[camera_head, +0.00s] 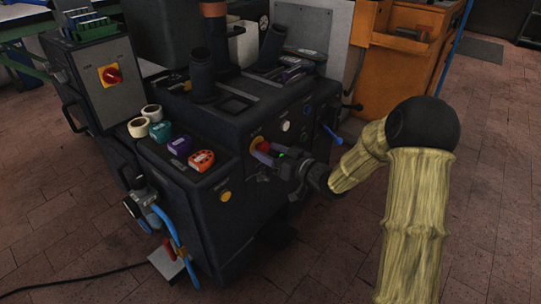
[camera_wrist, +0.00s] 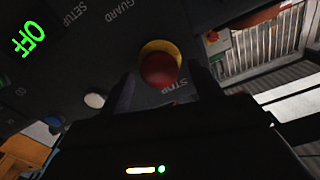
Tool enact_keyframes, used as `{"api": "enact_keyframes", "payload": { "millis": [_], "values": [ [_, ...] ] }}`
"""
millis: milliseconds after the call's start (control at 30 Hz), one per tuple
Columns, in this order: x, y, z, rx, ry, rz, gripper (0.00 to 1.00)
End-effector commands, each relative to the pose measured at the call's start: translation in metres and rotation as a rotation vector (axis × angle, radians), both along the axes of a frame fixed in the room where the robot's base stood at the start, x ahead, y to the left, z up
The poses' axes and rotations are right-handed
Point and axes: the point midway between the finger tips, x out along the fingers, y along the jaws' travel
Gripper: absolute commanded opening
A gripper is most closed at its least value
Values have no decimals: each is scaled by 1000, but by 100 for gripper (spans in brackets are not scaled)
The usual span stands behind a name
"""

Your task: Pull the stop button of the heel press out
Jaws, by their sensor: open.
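The heel press (camera_head: 237,110) is a dark machine in the middle of the head view. Its stop button is a red mushroom head on a yellow ring on the front panel; it shows clearly in the wrist view (camera_wrist: 160,69), above the printed word STOP. In the head view the stop button (camera_head: 262,147) is partly covered by my gripper (camera_head: 270,156). My gripper is open, with one finger on each side of the red head in the wrist view. I cannot tell whether the fingers touch it.
A white button (camera_wrist: 94,100) and a green OFF display (camera_wrist: 29,38) are on the same panel. A blue lever (camera_head: 331,134) sticks out to the right of the button. Open brick floor (camera_head: 480,180) lies to the right.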

Motion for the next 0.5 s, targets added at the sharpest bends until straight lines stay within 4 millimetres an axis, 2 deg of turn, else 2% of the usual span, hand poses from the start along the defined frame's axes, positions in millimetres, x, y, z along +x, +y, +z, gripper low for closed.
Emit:
{"api": "enact_keyframes", "payload": {
  "millis": [267, 500],
  "values": [
    [2, 0, 1, 0, 0, -2, 64],
    [1, 0, 1, 0, 0, -2, 19]
  ]
}}
